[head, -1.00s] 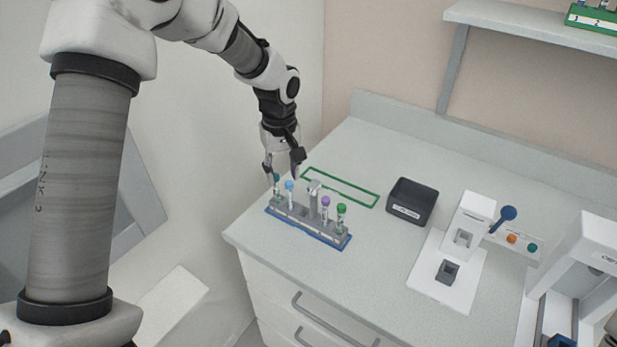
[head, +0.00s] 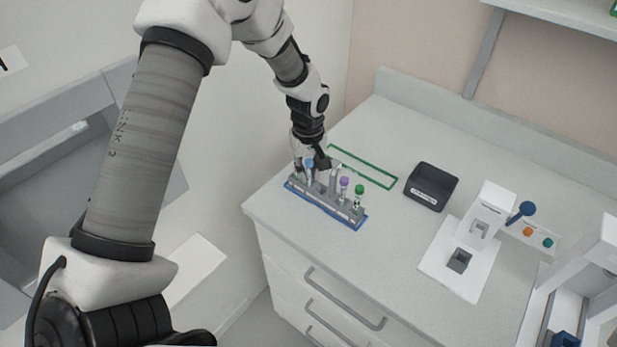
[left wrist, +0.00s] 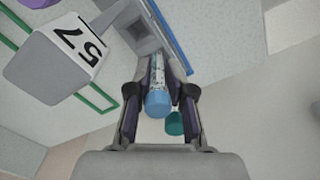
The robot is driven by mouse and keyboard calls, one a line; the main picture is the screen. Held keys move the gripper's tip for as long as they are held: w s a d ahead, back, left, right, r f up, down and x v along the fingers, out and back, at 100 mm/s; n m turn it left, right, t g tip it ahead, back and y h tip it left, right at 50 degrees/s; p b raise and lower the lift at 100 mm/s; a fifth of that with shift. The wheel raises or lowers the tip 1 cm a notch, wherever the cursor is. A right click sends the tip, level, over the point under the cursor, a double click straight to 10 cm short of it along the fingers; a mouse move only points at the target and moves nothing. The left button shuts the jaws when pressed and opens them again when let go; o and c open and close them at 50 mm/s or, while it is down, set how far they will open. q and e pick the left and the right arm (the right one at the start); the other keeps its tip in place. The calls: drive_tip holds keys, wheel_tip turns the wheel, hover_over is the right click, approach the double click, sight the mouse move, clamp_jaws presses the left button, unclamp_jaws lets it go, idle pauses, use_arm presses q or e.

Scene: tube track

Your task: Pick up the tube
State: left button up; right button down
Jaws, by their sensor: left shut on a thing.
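A grey rack (head: 326,204) on a blue base stands near the counter's left front edge and holds several tubes. My left gripper (head: 309,171) is down at the rack's left part. In the left wrist view the gripper (left wrist: 160,85) is shut on a blue-capped tube (left wrist: 158,101), with a finger on each side. The blue cap also shows in the head view (head: 309,163). A teal-capped tube (left wrist: 175,123) is right beside the held tube. Purple-capped (head: 344,181) and green-capped (head: 359,189) tubes stand farther right in the rack. My right gripper is out of view.
A grey handle-like block marked 57 (left wrist: 58,62) rises from the rack close to the gripper. A green outline (head: 365,166) lies empty behind the rack. A black box (head: 432,187) and a white device with a blue lever (head: 484,222) stand to the right.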

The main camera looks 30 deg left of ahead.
use_arm(q)
drive_tip(key=shift+w+f, duration=0.15)
clamp_jaws()
wheel_tip(320, 180, up, 10)
drive_tip(key=shift+r+b, duration=0.1)
drive_tip(key=shift+b, duration=1.05)
wheel_tip(320, 180, up, 10)
drive_tip(key=p, duration=0.9)
drive_tip(key=shift+p, duration=0.35)
